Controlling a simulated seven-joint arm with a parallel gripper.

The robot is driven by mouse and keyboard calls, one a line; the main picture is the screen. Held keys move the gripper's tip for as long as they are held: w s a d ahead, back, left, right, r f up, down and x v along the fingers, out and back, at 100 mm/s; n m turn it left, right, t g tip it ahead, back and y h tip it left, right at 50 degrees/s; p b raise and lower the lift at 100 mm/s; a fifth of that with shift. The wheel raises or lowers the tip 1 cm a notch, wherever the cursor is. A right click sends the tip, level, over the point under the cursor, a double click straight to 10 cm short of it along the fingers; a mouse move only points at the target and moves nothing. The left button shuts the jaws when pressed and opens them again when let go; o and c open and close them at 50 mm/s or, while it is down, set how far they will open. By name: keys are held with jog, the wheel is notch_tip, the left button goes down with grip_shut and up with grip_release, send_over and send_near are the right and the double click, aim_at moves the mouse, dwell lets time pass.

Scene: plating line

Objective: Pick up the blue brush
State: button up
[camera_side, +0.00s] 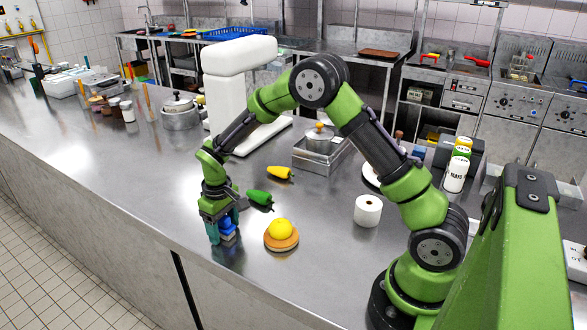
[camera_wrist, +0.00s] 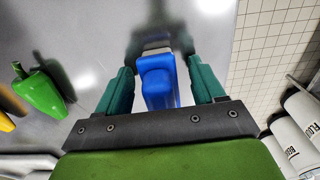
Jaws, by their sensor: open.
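The blue brush (camera_side: 227,229) is on the steel counter near its front edge. In the wrist view the brush (camera_wrist: 158,82) has a blue top and a paler lower part, and it lies between my two teal fingers. My gripper (camera_side: 226,232) points down at the brush, with a finger on either side. In the wrist view my gripper (camera_wrist: 161,85) is open, with gaps showing between the brush and the fingers. The brush's underside is hidden, so I cannot tell its bristles clearly.
A green pepper (camera_side: 260,197) lies just right of my gripper. A yellow ball on an orange-brown round base (camera_side: 281,243) sits close by. A yellow pepper (camera_side: 281,173), a white roll (camera_side: 368,211) and a pot in a metal tray (camera_side: 322,160) stand farther off.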

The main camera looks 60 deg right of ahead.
jog(key=c, duration=1.1)
jog(key=shift+r, duration=0.1)
